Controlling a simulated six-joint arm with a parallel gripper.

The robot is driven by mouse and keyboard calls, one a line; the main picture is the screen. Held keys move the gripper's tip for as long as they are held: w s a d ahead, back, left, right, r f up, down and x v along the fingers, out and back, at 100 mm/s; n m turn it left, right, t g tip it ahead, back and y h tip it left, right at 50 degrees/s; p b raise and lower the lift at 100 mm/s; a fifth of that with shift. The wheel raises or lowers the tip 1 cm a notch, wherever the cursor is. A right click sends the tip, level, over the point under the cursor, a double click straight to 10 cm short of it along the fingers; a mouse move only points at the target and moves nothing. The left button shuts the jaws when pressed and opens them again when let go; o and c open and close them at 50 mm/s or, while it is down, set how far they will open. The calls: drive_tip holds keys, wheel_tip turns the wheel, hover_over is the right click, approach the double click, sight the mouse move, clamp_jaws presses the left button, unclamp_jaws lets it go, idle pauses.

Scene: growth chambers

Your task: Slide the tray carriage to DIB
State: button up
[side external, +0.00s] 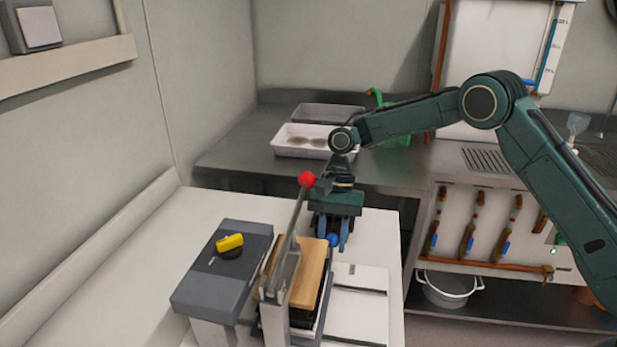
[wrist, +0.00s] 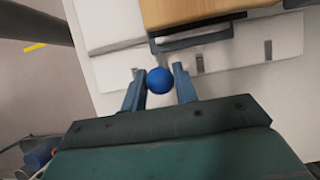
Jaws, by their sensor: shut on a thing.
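The tray carriage (side external: 303,317) sits on a pale bench, partly hidden behind a lever post. A wooden block (side external: 314,272) stands over its dark tray, and the block's edge shows at the top of the wrist view (wrist: 200,10). The carriage's blue ball knob (side external: 333,240) is on the side facing my arm. My gripper (side external: 334,236) reaches down to it. In the wrist view the blue knob (wrist: 159,80) lies between the two fingers, and my gripper is shut on it. A white track plate (side external: 358,305) with dark marks runs to the right of the carriage. No DIB lettering is readable.
A lever with a red ball (side external: 307,179) stands close left of my gripper. A grey box (side external: 222,268) with a yellow knob (side external: 230,241) is further left. White and grey trays (side external: 290,148) lie on the steel counter behind. The bench's left part is clear.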

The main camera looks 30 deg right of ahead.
drive_tip(key=o, duration=0.7)
drive_tip(key=shift+r, duration=0.1)
drive_tip(key=shift+r, duration=3.95)
drive_tip(key=shift+r, duration=0.1)
